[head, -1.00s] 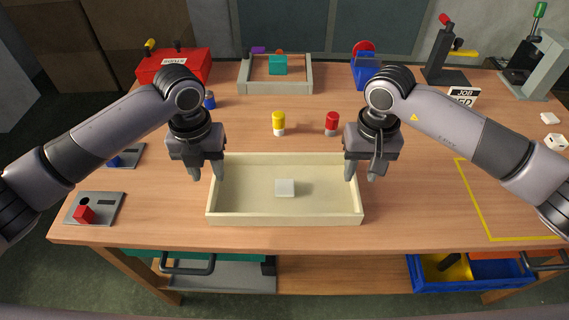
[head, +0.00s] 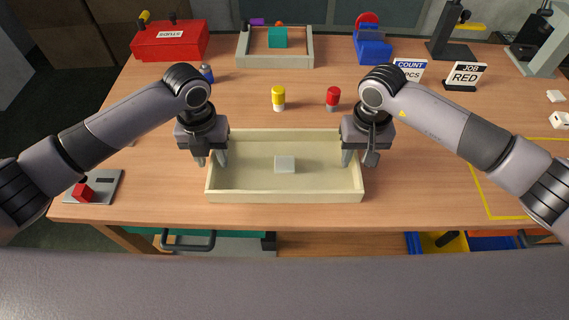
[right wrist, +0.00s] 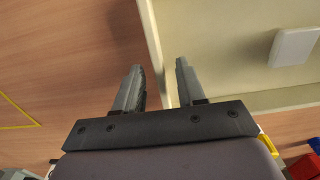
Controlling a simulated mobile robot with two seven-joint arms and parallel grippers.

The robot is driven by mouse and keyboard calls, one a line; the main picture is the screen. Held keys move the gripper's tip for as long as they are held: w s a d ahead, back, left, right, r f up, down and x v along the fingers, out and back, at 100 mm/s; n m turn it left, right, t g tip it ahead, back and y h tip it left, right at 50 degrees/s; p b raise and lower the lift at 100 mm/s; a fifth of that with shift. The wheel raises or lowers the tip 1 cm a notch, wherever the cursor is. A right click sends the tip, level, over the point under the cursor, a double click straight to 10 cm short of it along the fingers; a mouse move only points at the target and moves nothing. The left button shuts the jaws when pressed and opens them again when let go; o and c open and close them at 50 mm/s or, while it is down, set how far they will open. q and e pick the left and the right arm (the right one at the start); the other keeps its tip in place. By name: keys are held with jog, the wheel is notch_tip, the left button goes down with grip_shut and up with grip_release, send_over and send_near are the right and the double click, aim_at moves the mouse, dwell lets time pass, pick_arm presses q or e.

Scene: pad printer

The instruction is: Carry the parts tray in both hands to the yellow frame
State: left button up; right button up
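The parts tray (head: 285,196) is a cream, shallow open box near the table's front, with a white block (head: 285,164) in it. My left gripper (head: 212,160) is open at the tray's left wall, one finger outside and one inside. My right gripper (head: 357,158) is open at the right wall. In the right wrist view, the fingers (right wrist: 157,84) stand apart on either side of the tray wall (right wrist: 150,45), with gaps showing. The yellow frame (head: 520,217) is a line outline on the table at the right, partly hidden by my right arm.
A yellow-topped bottle (head: 278,97) and a red-topped bottle (head: 333,98) stand behind the tray. A grey plate with a red block (head: 83,192) lies at the left. Signs (head: 465,76) stand at the back right. The table between tray and yellow frame looks clear.

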pick_arm(q)
jog(key=shift+f, duration=0.65)
pick_arm(e)
jog(key=shift+f, duration=0.65)
pick_arm(q)
grip_shut()
pick_arm(e)
grip_shut()
pick_arm(q)
jog(key=shift+r, duration=0.15)
pick_arm(e)
jog(key=shift+r, duration=0.15)
